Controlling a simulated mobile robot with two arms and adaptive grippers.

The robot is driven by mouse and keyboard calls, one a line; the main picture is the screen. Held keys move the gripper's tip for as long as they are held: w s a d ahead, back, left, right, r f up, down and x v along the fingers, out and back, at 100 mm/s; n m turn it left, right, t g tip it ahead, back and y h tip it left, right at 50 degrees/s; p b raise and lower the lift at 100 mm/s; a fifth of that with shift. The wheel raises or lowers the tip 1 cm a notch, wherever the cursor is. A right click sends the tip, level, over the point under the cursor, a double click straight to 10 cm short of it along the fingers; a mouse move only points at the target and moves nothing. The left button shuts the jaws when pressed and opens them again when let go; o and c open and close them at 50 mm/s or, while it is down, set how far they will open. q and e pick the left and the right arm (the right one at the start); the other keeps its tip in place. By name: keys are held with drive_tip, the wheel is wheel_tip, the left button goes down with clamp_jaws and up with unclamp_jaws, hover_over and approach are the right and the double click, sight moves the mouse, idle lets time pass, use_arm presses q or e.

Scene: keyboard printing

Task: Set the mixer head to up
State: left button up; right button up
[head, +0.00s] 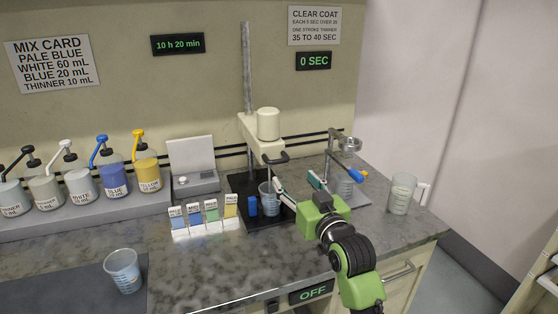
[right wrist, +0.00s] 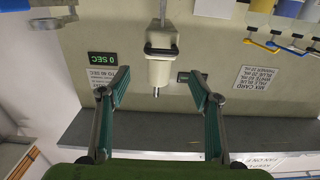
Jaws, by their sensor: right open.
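The mixer has a cream head (head: 262,132) on a grey upright column (head: 247,75), with a dark handle bar (head: 277,159) at its lower front. The head sits on the lower part of the column, and its thin shaft reaches down toward a clear cup (head: 265,190) on the dark base. My right gripper (head: 296,184) is open and empty in front of the mixer, below and right of the handle. In the right wrist view, which is upside down, the head (right wrist: 159,73) and handle (right wrist: 160,49) appear beyond the spread fingers. My left gripper is not in view.
A second stand (head: 329,160) with a blue-tipped arm is close to the right gripper. A clear cup (head: 402,194) stands at the right. Sample cards (head: 195,215), pump bottles (head: 115,180) and a scale (head: 196,183) are at the left. Another cup (head: 123,270) is at the front left.

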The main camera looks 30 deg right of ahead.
sight(280, 162)
drive_tip(key=p+x, duration=0.2)
drive_tip(key=x, duration=1)
drive_tip(key=shift+w, duration=0.15)
